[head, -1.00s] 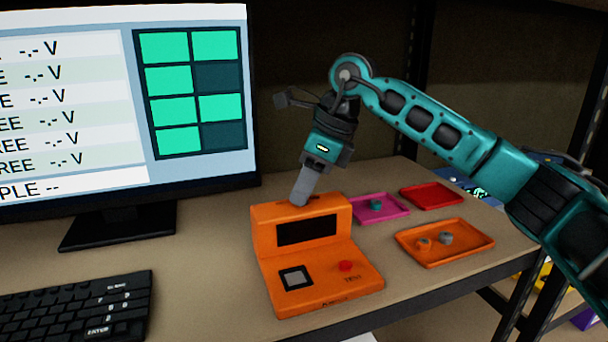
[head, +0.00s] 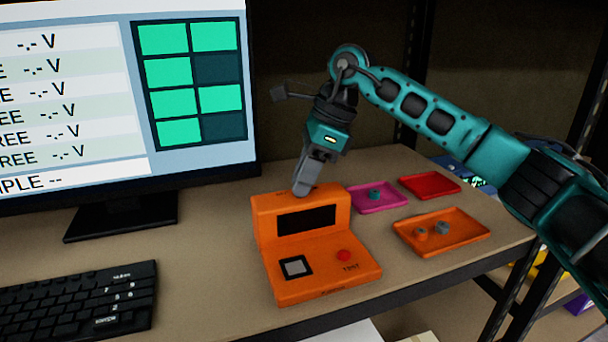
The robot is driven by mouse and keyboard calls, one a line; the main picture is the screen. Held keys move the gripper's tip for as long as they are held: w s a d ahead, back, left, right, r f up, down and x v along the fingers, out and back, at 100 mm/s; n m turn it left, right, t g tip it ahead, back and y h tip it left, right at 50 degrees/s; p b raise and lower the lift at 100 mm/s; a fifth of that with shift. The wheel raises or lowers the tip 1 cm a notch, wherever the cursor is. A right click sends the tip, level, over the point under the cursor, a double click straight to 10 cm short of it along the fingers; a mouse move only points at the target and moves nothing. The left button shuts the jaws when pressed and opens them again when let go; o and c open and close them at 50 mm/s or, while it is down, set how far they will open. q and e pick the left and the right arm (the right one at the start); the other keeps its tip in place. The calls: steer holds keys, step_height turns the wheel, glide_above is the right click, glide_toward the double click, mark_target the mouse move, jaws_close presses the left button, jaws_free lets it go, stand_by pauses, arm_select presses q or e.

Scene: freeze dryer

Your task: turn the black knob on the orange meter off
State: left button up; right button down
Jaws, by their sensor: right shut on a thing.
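The orange meter (head: 325,271) stands on the table to the right of the keyboard. It has a dark blank display (head: 306,220), a grey square in a black frame (head: 295,267) and a red button (head: 344,255). My right gripper (head: 302,190) points down at the top edge of the meter's raised back part, its fingers together. The black knob is not visible; the fingers cover the spot where they meet the meter's top, so what they grip is hidden. My left gripper is not in view.
A monitor (head: 75,190) and a black keyboard (head: 75,302) are at left. A magenta tray (head: 385,205), a red tray (head: 430,186) and an orange tray (head: 462,219) lie to the right of the meter; the magenta and orange ones hold small parts.

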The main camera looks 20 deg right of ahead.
steer(key=c, duration=0.9)
jaws_free()
steer(key=v, duration=1.3)
